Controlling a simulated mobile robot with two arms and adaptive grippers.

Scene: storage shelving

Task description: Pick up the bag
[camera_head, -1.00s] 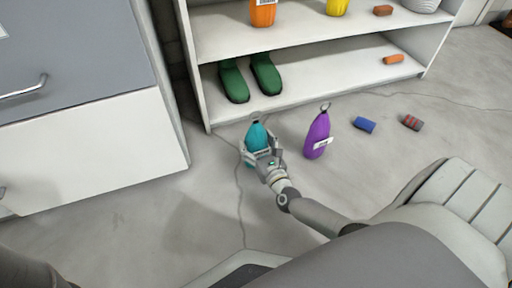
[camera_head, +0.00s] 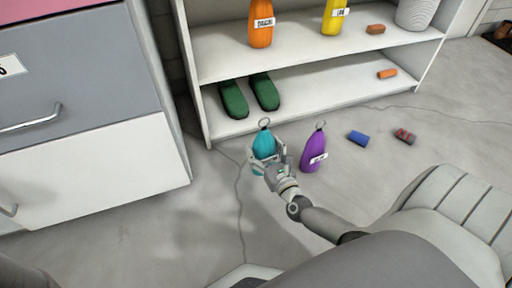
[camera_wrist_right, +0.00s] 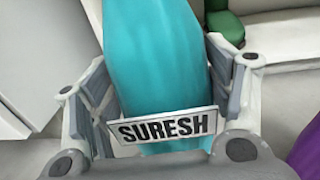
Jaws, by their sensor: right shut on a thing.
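A teal bag (camera_head: 264,143) with a ring on top stands upright in front of the shelf in the head view. My right gripper (camera_head: 270,160) is shut on it, with the fingers on both sides of its body. In the right wrist view the teal bag (camera_wrist_right: 155,60) fills the middle between the fingers, and its label reads SURESH. A purple bag (camera_head: 314,152) with a ring and a white label stands on the floor just right of the gripper. My left gripper does not show.
A white shelf (camera_head: 300,113) holds green shoes (camera_head: 233,98), an orange bag (camera_head: 261,24) and a yellow bag (camera_head: 334,18). A blue block (camera_head: 358,138) and a striped block (camera_head: 404,136) lie on the floor at right. A drawer cabinet (camera_head: 90,150) stands at left.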

